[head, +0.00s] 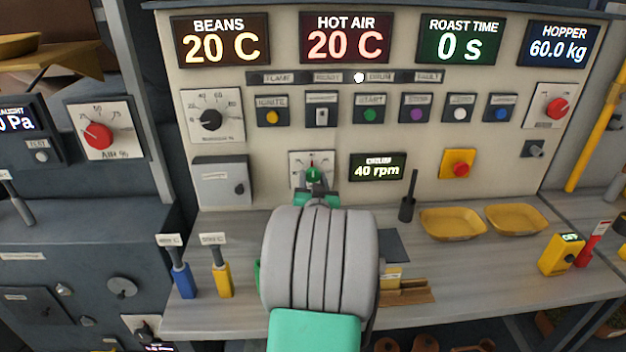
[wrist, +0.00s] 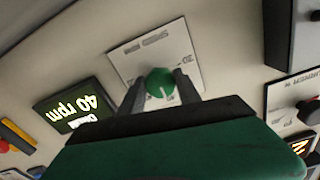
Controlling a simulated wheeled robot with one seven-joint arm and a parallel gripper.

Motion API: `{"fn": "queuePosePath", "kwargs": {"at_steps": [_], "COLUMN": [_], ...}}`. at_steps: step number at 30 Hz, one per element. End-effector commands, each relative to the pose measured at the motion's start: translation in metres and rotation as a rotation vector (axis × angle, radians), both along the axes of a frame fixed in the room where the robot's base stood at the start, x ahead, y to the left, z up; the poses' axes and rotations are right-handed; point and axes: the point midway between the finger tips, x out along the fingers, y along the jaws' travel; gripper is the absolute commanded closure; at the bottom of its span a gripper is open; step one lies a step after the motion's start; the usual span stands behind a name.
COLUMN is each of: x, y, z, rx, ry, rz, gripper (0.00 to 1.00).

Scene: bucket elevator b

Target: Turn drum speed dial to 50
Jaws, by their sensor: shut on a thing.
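The drum speed dial (head: 314,172) is a small green knob on a white scale plate (head: 298,159) low on the panel. In the wrist view the green knob (wrist: 159,83) sits between the two fingers of my gripper (wrist: 160,90), which is shut on it. The plate in the wrist view (wrist: 145,48) appears upside down, with a 30 mark legible. The display (head: 378,170) to the right of the dial reads 40 rpm; it also shows in the wrist view (wrist: 75,107). My gripper (head: 315,190) and arm hide the area below the dial in the head view.
A grey box (head: 222,182) is left of the dial and a red button on a yellow plate (head: 458,164) is to the right. A dark upright handle (head: 407,200) and yellow trays (head: 452,223) are on the bench. Blue and yellow handles (head: 183,280) stand at left.

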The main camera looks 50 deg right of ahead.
Motion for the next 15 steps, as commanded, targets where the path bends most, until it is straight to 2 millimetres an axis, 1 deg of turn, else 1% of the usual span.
{"fn": "queuePosePath", "kwargs": {"at_steps": [1, 2, 11, 15], "x": [-0.0002, -0.0002, -0.0003, -0.0003], "y": [-0.0001, -0.0001, -0.0001, -0.0002], "z": [0.0000, 0.0000, -0.0001, -0.0002], "rx": [0.000, 0.000, 0.000, 0.001], "ry": [0.000, 0.000, 0.000, -0.001], "rz": [0.000, 0.000, -0.001, -0.001], "gripper": [0.72, 0.75, 0.99, 1.00]}}
